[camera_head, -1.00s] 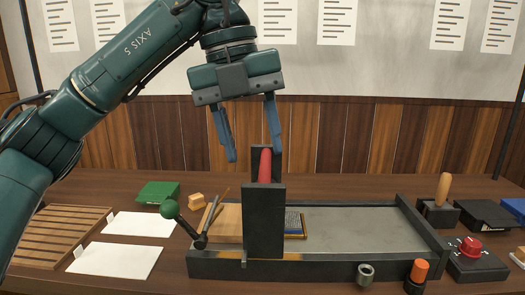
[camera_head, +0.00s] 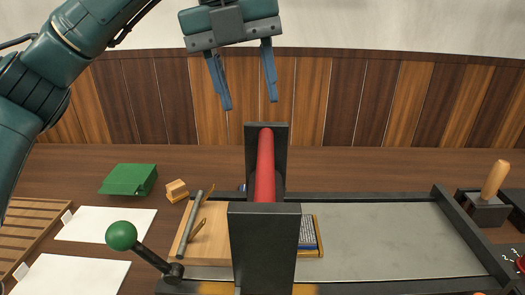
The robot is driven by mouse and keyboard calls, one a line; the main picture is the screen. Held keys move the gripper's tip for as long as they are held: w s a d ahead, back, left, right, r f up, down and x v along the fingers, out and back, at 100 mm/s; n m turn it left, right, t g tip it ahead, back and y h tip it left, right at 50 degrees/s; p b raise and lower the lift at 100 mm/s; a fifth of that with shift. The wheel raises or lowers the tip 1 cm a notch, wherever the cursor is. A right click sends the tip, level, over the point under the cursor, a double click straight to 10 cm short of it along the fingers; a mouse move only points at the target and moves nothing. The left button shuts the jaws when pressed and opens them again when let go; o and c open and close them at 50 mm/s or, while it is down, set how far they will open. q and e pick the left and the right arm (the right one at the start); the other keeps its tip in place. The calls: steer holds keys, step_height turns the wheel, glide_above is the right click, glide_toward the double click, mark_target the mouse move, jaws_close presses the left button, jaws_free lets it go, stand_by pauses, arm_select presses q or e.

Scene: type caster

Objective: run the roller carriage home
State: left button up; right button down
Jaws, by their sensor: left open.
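The roller carriage shows as a dark upright frame (camera_head: 265,240) with a red roller (camera_head: 265,165) running between its near and far plates. It stands toward the left end of a grey press bed (camera_head: 385,238) with dark rails. A lever with a green ball knob (camera_head: 121,235) leans out at the bed's front left. My left gripper (camera_head: 245,103) is open and empty, pointing down above and beyond the carriage, apart from it. My right gripper is not in view.
A wooden board (camera_head: 210,235) with a grey rod and a small wooden piece lies left of the carriage. White sheets (camera_head: 106,224), a green box (camera_head: 129,179) and a slatted rack (camera_head: 22,222) lie further left. A wooden-handled tool (camera_head: 494,180) stands right.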

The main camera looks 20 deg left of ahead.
mark_target(264, 158)
arm_select(q)
steer(key=f, duration=0.3)
steer(key=d+f, duration=0.1)
steer(key=f, duration=0.3)
steer(key=d+f, duration=0.1)
steer(key=f, duration=0.2)
steer(key=shift+w+f+b, duration=0.35)
steer(key=shift+c, duration=0.5)
jaws_close()
